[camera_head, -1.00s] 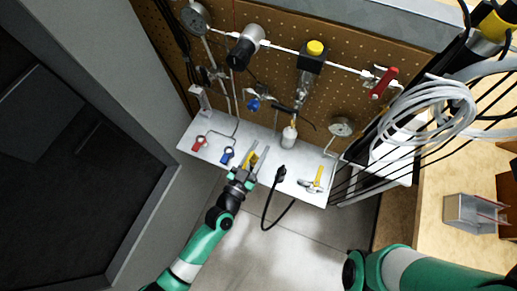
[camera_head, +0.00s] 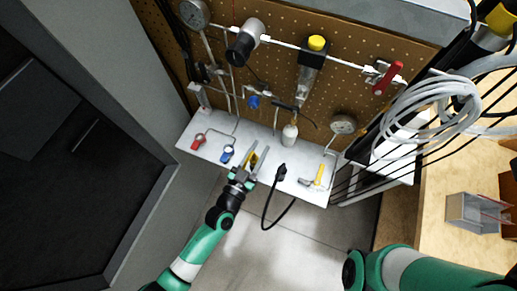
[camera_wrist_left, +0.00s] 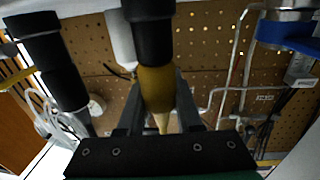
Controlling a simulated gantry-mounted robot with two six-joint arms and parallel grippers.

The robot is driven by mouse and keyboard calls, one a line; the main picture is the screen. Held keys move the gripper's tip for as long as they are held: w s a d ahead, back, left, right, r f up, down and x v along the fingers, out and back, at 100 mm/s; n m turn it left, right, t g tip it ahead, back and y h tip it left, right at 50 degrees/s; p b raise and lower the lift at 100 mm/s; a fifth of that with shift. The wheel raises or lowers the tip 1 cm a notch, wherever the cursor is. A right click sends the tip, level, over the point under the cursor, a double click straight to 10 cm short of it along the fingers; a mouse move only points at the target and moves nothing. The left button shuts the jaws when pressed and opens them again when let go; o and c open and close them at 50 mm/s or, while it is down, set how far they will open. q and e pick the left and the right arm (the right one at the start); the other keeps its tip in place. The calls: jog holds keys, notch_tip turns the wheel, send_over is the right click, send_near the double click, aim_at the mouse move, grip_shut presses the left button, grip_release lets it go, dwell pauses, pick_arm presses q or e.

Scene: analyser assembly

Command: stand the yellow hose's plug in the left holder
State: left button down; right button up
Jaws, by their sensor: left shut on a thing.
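My left gripper (camera_head: 256,161) is over the front of the white shelf, shut on a yellow piece (camera_head: 252,159) that looks like the yellow hose's plug. In the left wrist view the fingers flank this yellow-brown body (camera_wrist_left: 157,86), which has a black part above and a pale tapered end below. I cannot make out its hose or clearly pick out the left holder. A second, yellow-handled piece (camera_head: 321,174) lies at the shelf's right. My right gripper is out of view; only my right arm shows at the lower right.
The white shelf (camera_head: 267,177) carries a red-handled fitting (camera_head: 197,143), a blue-handled fitting (camera_head: 228,152) and a black plug with a cable (camera_head: 281,172). A white bottle (camera_head: 289,135) stands behind. The pegboard (camera_head: 275,65) holds pipes and gauges. Coiled white hose (camera_head: 432,110) hangs at the right.

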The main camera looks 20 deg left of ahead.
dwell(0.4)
pick_arm(q)
jog(key=c, duration=0.5)
grip_release()
jog(key=s+a+p, duration=0.2)
jog(key=s, duration=0.9)
jog(key=shift+s, duration=0.25)
